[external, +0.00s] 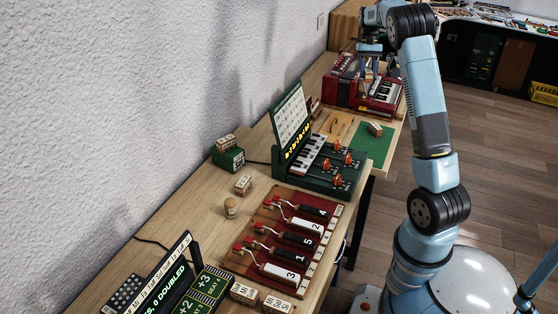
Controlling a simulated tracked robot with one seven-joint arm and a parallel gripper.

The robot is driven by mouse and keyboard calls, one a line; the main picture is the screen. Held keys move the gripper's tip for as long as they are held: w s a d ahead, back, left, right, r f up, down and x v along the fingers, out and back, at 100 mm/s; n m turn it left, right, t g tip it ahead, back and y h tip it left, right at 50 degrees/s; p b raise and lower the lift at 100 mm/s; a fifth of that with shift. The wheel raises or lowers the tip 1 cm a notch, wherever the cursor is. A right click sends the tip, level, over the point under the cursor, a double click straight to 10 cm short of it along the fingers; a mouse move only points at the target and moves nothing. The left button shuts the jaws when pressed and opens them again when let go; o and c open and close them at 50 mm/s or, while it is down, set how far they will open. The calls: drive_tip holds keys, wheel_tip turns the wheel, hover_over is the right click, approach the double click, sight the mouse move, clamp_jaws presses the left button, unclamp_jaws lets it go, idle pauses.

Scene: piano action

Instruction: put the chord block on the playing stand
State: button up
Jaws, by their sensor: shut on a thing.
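My gripper (369,78) is at the far end of the bench, low over the red accordion-like instrument (345,88). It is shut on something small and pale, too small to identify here. Several pale lettered blocks are in view, and I cannot tell which is the chord block. One block (376,129) lies on a green mat (372,147). Another block (243,184) lies on the bench near the wall. A third block (225,143) sits on a small dark green stand (228,160); I cannot tell whether this is the playing stand.
A green keyboard unit with an upright panel (292,118) stands mid-bench. Bare wood shows along the wall.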

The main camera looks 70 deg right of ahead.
wheel_tip(320, 180, down, 31)
drive_tip(key=shift+r, duration=0.1)
idle(0.5)
drive_tip(key=shift+f, duration=0.35)
idle(0.4)
drive_tip(key=o, duration=1.2)
drive_tip(key=shift+o, duration=0.2)
